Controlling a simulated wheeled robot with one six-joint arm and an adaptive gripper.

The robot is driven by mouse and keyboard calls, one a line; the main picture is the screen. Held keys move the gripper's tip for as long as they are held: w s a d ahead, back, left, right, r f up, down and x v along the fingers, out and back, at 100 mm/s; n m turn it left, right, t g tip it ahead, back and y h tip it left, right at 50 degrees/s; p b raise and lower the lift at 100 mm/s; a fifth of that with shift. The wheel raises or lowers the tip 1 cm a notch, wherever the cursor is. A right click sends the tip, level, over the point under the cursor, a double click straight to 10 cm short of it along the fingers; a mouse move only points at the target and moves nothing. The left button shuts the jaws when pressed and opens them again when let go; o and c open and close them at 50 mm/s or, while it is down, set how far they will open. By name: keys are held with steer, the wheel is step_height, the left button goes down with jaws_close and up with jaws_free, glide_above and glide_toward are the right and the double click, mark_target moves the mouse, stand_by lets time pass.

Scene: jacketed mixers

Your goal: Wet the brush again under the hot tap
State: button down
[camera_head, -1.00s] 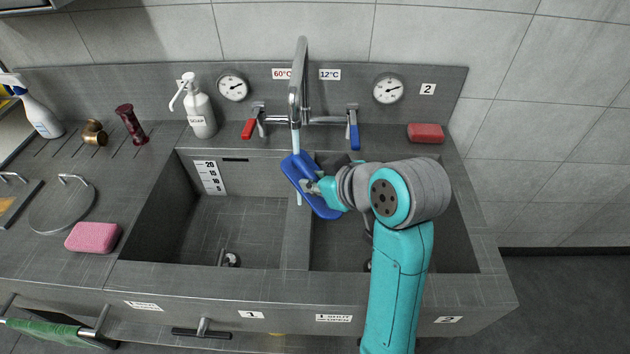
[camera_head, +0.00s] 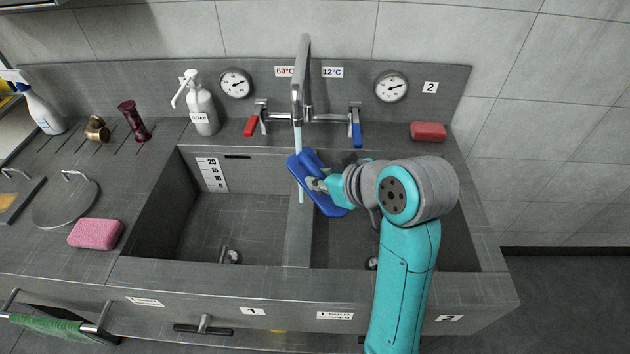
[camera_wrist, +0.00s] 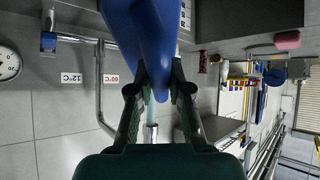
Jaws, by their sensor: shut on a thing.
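My gripper (camera_head: 318,184) is shut on the blue brush (camera_head: 326,201) and holds it tilted under the spout, above the divider between the two basins. The brush also fills the top middle of the wrist view (camera_wrist: 150,35), between my fingers. A thin pale water stream (camera_head: 298,138) runs from the metal tap spout (camera_head: 304,70) down to the brush's upper left part. A short length of stream shows below that edge. The bristles are hidden. The red lever (camera_head: 251,126) is on the 60°C side and the blue lever (camera_head: 356,136) on the 12°C side.
The left basin (camera_head: 232,220) is empty; my arm covers much of the right basin. A soap bottle (camera_head: 201,108), a red sponge (camera_head: 428,131) and a pink sponge (camera_head: 96,234) stand around the sink. Two gauges are on the back panel.

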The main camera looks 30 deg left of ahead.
steer(key=shift+s+a, duration=0.2)
steer(key=shift+a, duration=0.1)
steer(key=shift+w+d, duration=0.1)
steer(key=shift+d, duration=0.05)
steer(key=shift+w+d, duration=0.25)
steer(key=shift+d, duration=0.1)
steer(key=shift+s+a, duration=0.1)
steer(key=shift+a, duration=0.05)
stand_by(0.4)
steer(key=shift+s+a, duration=0.25)
steer(key=shift+a, duration=0.1)
steer(key=shift+d, duration=0.1)
steer(key=shift+w+d, duration=0.35)
steer(key=shift+d, duration=0.1)
steer(key=shift+s+a, duration=0.1)
steer(key=shift+a, duration=0.05)
steer(key=shift+s+a, duration=0.25)
steer(key=shift+a, duration=0.15)
